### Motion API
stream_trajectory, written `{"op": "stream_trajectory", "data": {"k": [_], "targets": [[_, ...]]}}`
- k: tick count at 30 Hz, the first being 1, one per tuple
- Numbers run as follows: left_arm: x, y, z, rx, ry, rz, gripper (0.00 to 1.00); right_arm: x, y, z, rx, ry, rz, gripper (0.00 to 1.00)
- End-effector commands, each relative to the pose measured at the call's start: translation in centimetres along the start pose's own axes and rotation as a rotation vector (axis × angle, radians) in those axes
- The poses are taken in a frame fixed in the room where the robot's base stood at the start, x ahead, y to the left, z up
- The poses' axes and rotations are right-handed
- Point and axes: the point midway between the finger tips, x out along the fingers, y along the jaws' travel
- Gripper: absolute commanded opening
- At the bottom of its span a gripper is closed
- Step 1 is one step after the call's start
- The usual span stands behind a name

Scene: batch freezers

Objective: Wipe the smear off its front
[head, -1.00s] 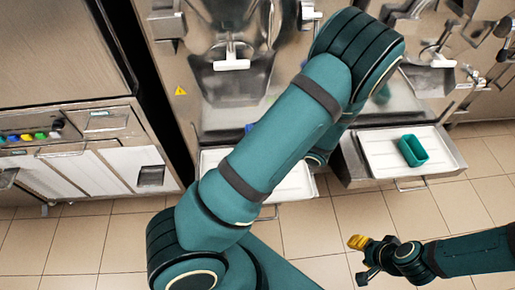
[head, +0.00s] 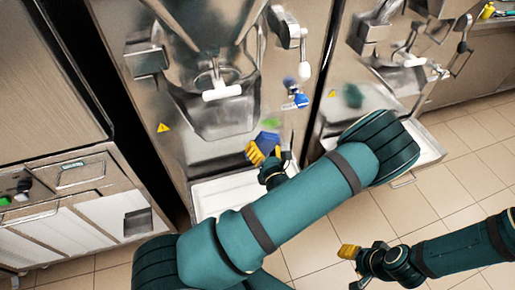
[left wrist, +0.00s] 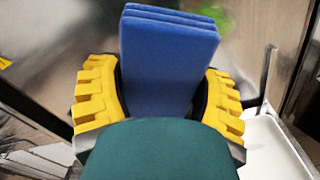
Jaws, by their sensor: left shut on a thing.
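My left gripper (head: 262,153), with yellow fingers, is shut on a blue folded cloth (left wrist: 168,60). The cloth also shows in the head view (head: 268,139), at the lower front of the middle freezer (head: 215,125). A bright green smear (head: 271,123) is on that steel front, just above the cloth. In the left wrist view part of the smear (left wrist: 216,17) shows behind the cloth's upper right edge. I cannot tell whether the cloth touches the front. My right gripper (head: 350,266) hangs over the floor at lower right; its opening is unclear.
A white tray (head: 212,197) juts out below the middle freezer's spout. A lever (head: 303,52) and small blue things (head: 297,98) are at its right. A dark green patch (head: 352,95) shows on the right-hand freezer. A drawer cabinet (head: 75,205) stands left.

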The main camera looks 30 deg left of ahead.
Motion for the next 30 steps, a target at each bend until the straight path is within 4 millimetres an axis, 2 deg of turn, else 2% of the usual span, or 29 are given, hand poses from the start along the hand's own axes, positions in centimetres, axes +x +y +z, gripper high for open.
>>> {"op": "stream_trajectory", "data": {"k": [18,30], "targets": [[5.1,0.0,-0.1,-0.002,-0.001,0.001,0.29,1.1,0.4,-0.1,-0.001,0.006,0.0,0.47],[5.9,0.0,0.0,0.0,0.0,0.0,0.29,1.2,0.5,-0.1,-0.001,0.007,0.0,0.47]]}}
